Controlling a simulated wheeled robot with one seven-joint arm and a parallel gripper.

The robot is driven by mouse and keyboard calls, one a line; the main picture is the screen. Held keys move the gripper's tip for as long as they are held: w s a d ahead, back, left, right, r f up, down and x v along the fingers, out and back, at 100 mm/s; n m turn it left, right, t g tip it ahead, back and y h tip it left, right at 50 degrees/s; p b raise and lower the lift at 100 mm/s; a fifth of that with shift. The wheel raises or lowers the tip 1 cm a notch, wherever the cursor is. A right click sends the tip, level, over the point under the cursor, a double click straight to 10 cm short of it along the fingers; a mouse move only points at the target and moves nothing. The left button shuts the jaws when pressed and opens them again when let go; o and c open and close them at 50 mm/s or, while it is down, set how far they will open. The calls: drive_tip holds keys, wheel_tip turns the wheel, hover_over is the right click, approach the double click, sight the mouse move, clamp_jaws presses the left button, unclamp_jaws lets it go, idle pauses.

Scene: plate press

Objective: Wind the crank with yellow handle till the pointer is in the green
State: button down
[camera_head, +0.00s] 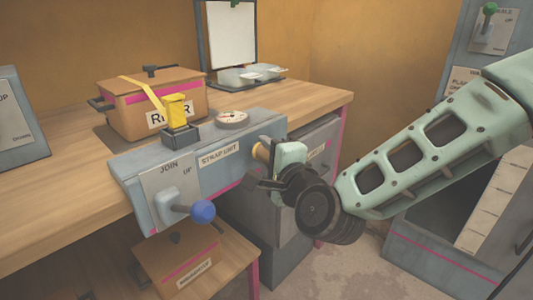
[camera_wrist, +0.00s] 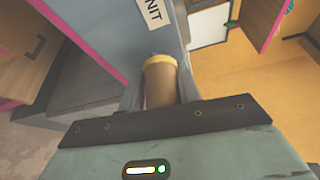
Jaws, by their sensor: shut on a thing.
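The crank's yellow handle (camera_head: 259,153) is at the right end of the grey-blue strap unit (camera_head: 215,172). In the wrist view, the handle (camera_wrist: 161,82) is a tan cylinder with a yellow rim, standing between my fingers. My gripper (camera_head: 266,160) is shut on it; it also shows in the wrist view (camera_wrist: 160,90). The crank's arm is mostly hidden behind my gripper. A round dial (camera_head: 232,119) with a pale face lies on top of the unit. Its pointer and coloured zones are too small to read surely.
A brown box (camera_head: 135,108) with a yellow strap over it stands behind the unit. A yellow block (camera_head: 176,109) sits on the unit. A JOIN lever with a blue knob (camera_head: 203,211) sticks out in front. A grey cabinet (camera_head: 318,140) is close behind my gripper.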

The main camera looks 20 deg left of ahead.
drive_tip(key=c, duration=1.1)
unclamp_jaws()
drive_tip(key=shift+w+r+t, duration=0.2)
drive_tip(key=shift+r+t, duration=0.1)
drive_tip(key=shift+r, duration=0.35)
drive_tip(key=shift+f, duration=0.3)
drive_tip(key=b+v, duration=0.3)
drive_tip(key=v, duration=1.4)
drive_tip(key=shift+d, duration=0.2)
drive_tip(key=shift+s+r, duration=0.15)
drive_tip(key=shift+r, duration=0.05)
drive_tip(key=shift+c, duration=0.3)
